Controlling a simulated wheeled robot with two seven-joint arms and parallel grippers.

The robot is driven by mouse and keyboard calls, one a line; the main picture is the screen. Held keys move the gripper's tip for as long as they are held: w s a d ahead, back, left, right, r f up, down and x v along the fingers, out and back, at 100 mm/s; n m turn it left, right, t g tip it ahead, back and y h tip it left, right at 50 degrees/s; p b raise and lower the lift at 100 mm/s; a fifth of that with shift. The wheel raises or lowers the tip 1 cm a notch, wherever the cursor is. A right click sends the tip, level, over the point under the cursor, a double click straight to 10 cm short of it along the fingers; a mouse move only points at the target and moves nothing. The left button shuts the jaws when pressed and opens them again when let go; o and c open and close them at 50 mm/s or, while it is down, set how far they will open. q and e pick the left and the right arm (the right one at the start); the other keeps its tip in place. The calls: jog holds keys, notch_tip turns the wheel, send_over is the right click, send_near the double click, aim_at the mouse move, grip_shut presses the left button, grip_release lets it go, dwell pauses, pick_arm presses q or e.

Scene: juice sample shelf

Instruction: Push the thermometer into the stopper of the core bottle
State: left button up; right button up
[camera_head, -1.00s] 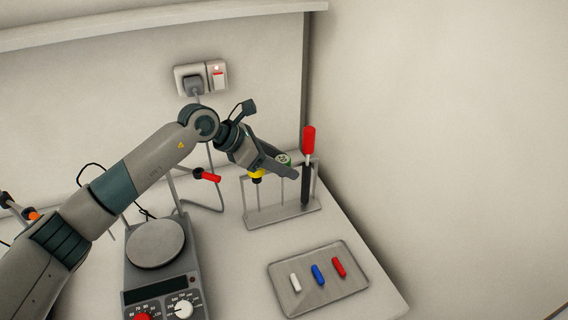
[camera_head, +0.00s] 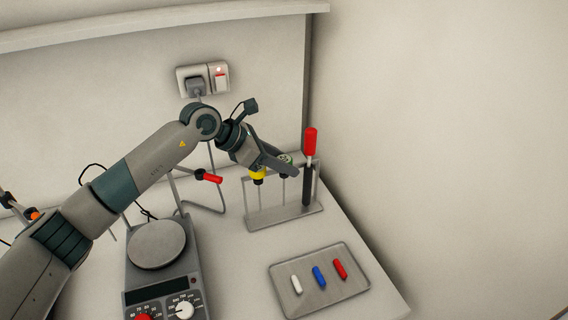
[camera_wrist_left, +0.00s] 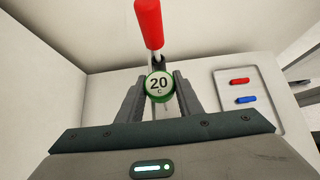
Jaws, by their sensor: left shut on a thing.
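The thermometer has a round green-rimmed dial marked "20 C" (camera_wrist_left: 159,86). In the head view its dial (camera_head: 285,158) shows at my left gripper, above the rack (camera_head: 285,215). My left gripper (camera_wrist_left: 160,98) is shut on the thermometer, with a finger on each side of it just below the dial. In the head view the left gripper (camera_head: 283,168) is at the top of the rack; its fingers partly hide the thermometer. I cannot make out the core bottle or its stopper in these frames. My right gripper is not in view.
A yellow-collared tool (camera_head: 258,176) and a red-handled tool (camera_head: 310,142) stand in the rack on either side of the thermometer. A tray (camera_head: 330,294) with white, blue and red bars lies in front. A hotplate (camera_head: 157,245) stands left, with a red-tipped clamp (camera_head: 210,178) behind.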

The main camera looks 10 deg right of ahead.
pick_arm(q)
jog(key=shift+r, duration=0.35)
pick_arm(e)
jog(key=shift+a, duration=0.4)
